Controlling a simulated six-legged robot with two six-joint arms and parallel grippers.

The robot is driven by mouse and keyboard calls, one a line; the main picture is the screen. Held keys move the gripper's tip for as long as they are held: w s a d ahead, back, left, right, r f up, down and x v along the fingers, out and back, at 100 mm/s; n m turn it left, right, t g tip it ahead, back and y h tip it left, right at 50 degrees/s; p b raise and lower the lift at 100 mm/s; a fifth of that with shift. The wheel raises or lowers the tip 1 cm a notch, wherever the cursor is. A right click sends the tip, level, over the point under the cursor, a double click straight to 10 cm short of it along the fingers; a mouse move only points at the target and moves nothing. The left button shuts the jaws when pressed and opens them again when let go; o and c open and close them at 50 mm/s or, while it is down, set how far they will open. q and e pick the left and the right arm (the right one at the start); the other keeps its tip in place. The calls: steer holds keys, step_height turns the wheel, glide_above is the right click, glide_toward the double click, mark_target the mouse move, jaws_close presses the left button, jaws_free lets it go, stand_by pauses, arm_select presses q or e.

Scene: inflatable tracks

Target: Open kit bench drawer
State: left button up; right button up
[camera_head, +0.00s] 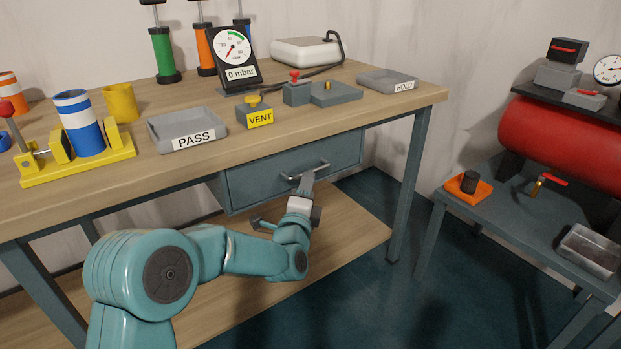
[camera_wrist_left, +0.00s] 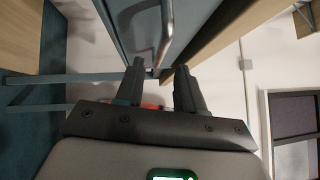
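The kit bench drawer (camera_head: 255,184) is a blue-grey box under the wooden bench top, and its front looks shut. Its metal bar handle (camera_head: 318,164) is on the front face. My left gripper (camera_head: 306,182) reaches up to the handle from below. In the left wrist view the drawer front (camera_wrist_left: 128,22) and the handle bar (camera_wrist_left: 166,32) are close ahead. The two dark fingers of the left gripper (camera_wrist_left: 160,72) are apart, with the handle's near end at the gap between their tips. I cannot tell whether they touch it. My right gripper is in neither view.
The bench top (camera_head: 300,125) bears a PASS tray (camera_head: 187,128), a VENT block (camera_head: 255,115), a gauge (camera_head: 237,60) and a HOLD tray (camera_head: 388,80). A wooden lower shelf (camera_head: 345,240) lies below the drawer. A side table with a red tank (camera_head: 565,140) stands at right.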

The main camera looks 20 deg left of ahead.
arm_select(q)
steer(key=w, duration=0.4)
steer(key=shift+w+a+r, duration=0.3)
steer(key=shift+w, duration=0.05)
jaws_close()
